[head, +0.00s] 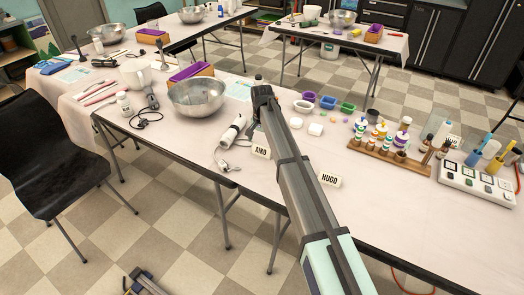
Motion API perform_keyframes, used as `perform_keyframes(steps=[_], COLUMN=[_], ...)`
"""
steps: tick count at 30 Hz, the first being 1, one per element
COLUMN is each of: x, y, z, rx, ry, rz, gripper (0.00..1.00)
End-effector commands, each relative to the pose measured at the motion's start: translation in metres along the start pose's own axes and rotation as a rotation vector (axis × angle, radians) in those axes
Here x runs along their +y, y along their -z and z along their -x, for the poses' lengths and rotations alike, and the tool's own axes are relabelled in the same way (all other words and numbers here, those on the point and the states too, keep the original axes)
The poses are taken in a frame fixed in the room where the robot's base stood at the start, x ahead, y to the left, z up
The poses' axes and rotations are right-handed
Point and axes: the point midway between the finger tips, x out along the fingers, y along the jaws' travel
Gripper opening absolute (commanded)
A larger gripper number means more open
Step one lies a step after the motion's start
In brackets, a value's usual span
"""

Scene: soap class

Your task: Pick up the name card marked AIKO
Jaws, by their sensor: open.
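The name card marked AIKO (261,151) is a small white card with dark letters, standing near the front edge of the white-covered table (405,205), just left of my arm. A similar card marked HUGO (330,180) stands to the right of my arm. My gripper (251,131) shows as a small dark shape below the far end of my arm, beyond the AIKO card in the picture. It is open and apart from the card. My arm partly hides it, and its fingertips are hard to make out.
A white cylindrical device (232,130) lies left of the AIKO card. A steel bowl (197,96) stands farther left. The table front around HUGO is mostly clear.

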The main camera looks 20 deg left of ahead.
Motion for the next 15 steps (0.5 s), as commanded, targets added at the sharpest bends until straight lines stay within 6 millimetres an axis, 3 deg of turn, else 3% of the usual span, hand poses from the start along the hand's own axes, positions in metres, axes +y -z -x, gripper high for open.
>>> perform_keyframes(steps=[7,15], x=[0.001,0.001], y=[0.001,0.001], z=[-0.032,-0.038], rx=[-0.001,0.000], ry=[-0.001,0.000], rz=[0.000,0.000], gripper=[1.00,1.00])
